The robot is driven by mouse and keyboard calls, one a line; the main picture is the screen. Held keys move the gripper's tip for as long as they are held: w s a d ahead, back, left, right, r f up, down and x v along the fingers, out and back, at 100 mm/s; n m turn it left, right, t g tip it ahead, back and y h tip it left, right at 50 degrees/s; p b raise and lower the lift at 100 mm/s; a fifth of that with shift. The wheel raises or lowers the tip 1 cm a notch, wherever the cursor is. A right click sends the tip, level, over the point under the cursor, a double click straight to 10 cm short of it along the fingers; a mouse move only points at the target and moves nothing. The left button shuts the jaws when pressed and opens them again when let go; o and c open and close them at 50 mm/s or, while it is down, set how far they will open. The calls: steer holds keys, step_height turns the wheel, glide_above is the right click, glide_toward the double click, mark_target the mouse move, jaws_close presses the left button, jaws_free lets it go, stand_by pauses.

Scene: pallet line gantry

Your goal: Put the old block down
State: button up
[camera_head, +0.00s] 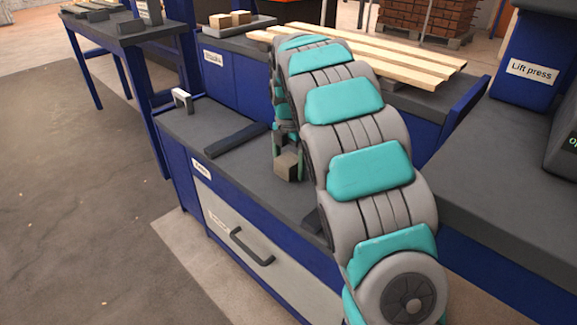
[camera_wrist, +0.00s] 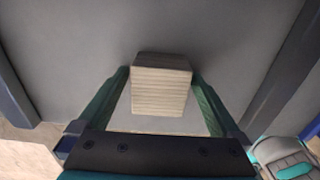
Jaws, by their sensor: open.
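The old block (camera_head: 287,166), a small tan wooden block, is at my gripper on the dark grey top of the blue bench (camera_head: 245,178). In the wrist view the block (camera_wrist: 161,95) shows a layered, striped face. It lies between the two green fingers of my gripper (camera_wrist: 160,80), which is open, with a narrow gap on each side. The block appears to rest on the bench top, though its contact is partly hidden. In the head view my arm covers part of the gripper and the bench behind it.
A dark bar (camera_head: 236,138) lies on the bench left of the block, and a small light bracket (camera_head: 182,98) stands at the far left corner. Long wooden planks (camera_head: 400,60) lie on the bench behind. The Lift press (camera_head: 532,72) stands at right. A drawer handle (camera_head: 250,247) sticks out in front.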

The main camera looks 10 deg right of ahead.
steer(key=shift+c, duration=0.2)
steer(key=c, duration=1.5)
steer(key=shift+o, duration=0.2)
steer(key=shift+r, duration=0.15)
